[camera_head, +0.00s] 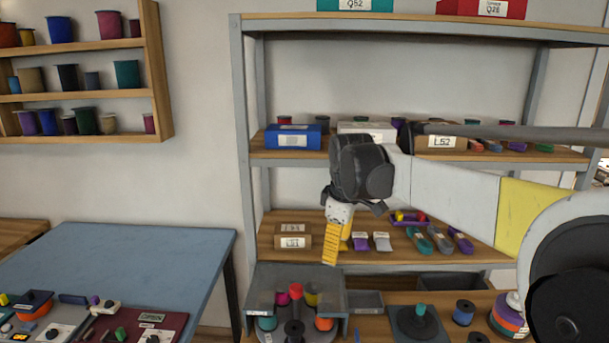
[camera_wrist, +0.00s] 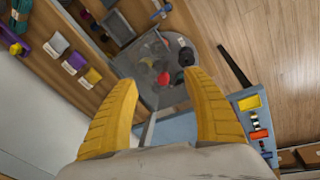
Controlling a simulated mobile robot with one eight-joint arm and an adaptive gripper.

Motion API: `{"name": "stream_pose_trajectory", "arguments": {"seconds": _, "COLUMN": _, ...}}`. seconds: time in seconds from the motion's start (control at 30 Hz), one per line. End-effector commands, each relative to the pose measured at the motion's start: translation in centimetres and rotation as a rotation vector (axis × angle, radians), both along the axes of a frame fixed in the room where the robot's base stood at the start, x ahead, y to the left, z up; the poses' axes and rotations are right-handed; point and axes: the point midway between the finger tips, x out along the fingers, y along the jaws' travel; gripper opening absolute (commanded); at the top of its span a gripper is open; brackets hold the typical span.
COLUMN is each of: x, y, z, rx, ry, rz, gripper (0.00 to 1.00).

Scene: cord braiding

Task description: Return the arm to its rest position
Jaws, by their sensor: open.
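My gripper (camera_head: 338,240) hangs from my arm in front of the shelf rack, with its yellow fingers pointing down. In the wrist view, my gripper (camera_wrist: 158,105) has its two yellow fingers spread well apart with nothing between them. Below and beyond the fingers is the grey braiding stand (camera_wrist: 145,65) with coloured spools on it. The same grey stand (camera_head: 262,280) shows in the head view below my gripper, apart from it.
The shelf rack (camera_head: 243,120) behind my gripper holds boxes and cord bundles. A blue table (camera_head: 140,262) stands at left, with a dark red panel (camera_head: 170,322) in front. A wall shelf (camera_head: 158,75) holds spools. A dark spool stand (camera_head: 415,322) is at lower right.

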Motion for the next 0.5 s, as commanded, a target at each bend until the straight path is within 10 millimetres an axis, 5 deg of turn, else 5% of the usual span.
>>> {"name": "stream_pose_trajectory", "arguments": {"seconds": 0.27, "x": -11.9, "y": -6.1, "z": 0.7, "rx": 0.135, "ry": -0.135, "rz": -0.433, "gripper": 0.59}}
{"name": "stream_pose_trajectory", "arguments": {"seconds": 0.5, "x": -21.7, "y": -9.7, "z": -3.2, "rx": 0.288, "ry": -0.247, "rz": -0.788, "gripper": 0.59}}
